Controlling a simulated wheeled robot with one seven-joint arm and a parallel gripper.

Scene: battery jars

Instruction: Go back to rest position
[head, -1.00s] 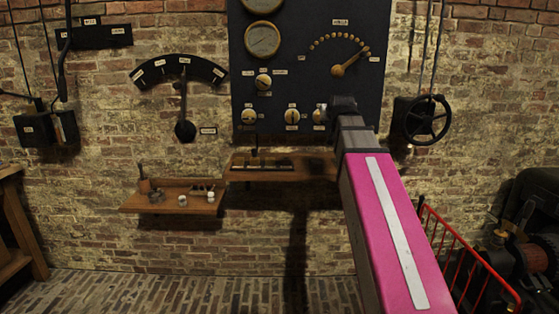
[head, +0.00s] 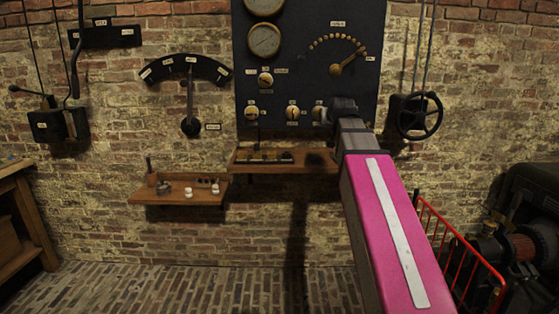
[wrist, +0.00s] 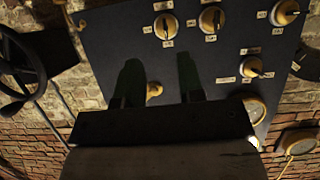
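My arm, a pink link with a white stripe, reaches forward in the head view. At its end is my gripper (head: 343,108), dark and seen from behind in front of the lower right of the black panel (head: 300,85). In the wrist view my gripper (wrist: 158,78) shows two dark fingers set apart, with no object held between them. A brass knob (wrist: 154,90) on the panel (wrist: 110,40) shows beyond the gap. The distance from fingertips to panel cannot be told exactly.
A wooden shelf (head: 280,167) juts out below the panel. A lower shelf (head: 150,195) holds small jars. A handwheel (head: 418,116) is on the wall at right. A red railing (head: 450,245) and machinery (head: 525,250) stand at lower right. A wooden bench (head: 28,215) stands at left. The brick floor between is clear.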

